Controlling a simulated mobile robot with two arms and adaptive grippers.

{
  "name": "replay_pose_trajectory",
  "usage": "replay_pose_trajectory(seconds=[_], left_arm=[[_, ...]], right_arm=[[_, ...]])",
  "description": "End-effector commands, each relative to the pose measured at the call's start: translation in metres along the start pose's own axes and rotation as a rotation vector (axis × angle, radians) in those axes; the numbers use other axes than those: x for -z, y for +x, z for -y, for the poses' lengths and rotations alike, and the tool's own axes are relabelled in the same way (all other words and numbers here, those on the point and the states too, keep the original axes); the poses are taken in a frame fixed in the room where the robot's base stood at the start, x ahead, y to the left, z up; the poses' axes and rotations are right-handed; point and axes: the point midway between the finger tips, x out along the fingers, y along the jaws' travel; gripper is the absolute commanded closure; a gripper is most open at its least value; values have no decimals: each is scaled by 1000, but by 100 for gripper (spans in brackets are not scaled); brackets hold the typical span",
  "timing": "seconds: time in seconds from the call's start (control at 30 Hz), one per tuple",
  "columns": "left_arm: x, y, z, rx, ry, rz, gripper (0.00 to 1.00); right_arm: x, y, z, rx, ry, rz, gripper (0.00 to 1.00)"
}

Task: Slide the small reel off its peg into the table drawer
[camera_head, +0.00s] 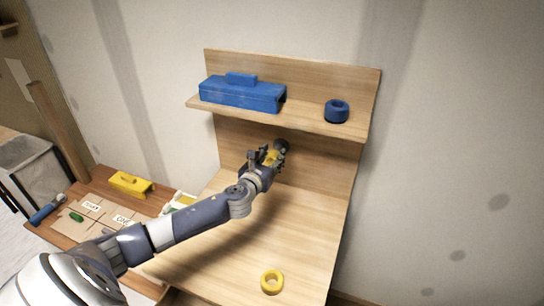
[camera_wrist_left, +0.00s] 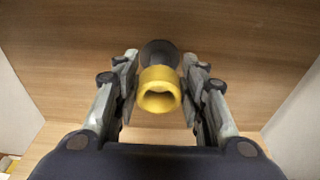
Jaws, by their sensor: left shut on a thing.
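The small yellow reel (camera_wrist_left: 160,90) is between the fingers of my left gripper (camera_wrist_left: 160,72), in front of a dark round piece (camera_wrist_left: 158,52) at the wooden back panel. Its open end faces the wrist camera. In the head view my left gripper (camera_head: 273,157) is at the back panel below the shelf, shut on the reel, which shows as a yellow patch. The peg inside the reel is hidden. I cannot make out an open table drawer. My right gripper is not in view.
A shelf (camera_head: 300,122) above the gripper carries a blue box (camera_head: 240,95) and a blue ring (camera_head: 337,111). A yellow ring (camera_head: 272,281) lies on the wooden worktop (camera_head: 235,255). A yellow box (camera_head: 130,184) stands on the lower brown table at left. The worktop's middle is clear.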

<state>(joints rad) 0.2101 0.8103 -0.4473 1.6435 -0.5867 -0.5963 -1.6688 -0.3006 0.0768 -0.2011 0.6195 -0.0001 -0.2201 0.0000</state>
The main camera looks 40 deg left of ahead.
Motion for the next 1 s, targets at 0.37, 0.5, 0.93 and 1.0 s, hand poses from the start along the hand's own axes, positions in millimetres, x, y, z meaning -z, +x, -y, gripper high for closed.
replay_pose_trajectory(seconds=[0.37,0.5,0.93,1.0], left_arm=[[4,-30,0,1,1,-2,90],[5,-37,0,0,0,-2,90],[6,-38,0,0,0,0,90],[6,-38,0,0,0,0,90]], right_arm=[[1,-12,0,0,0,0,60],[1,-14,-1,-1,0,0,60],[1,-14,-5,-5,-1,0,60],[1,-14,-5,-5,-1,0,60]])
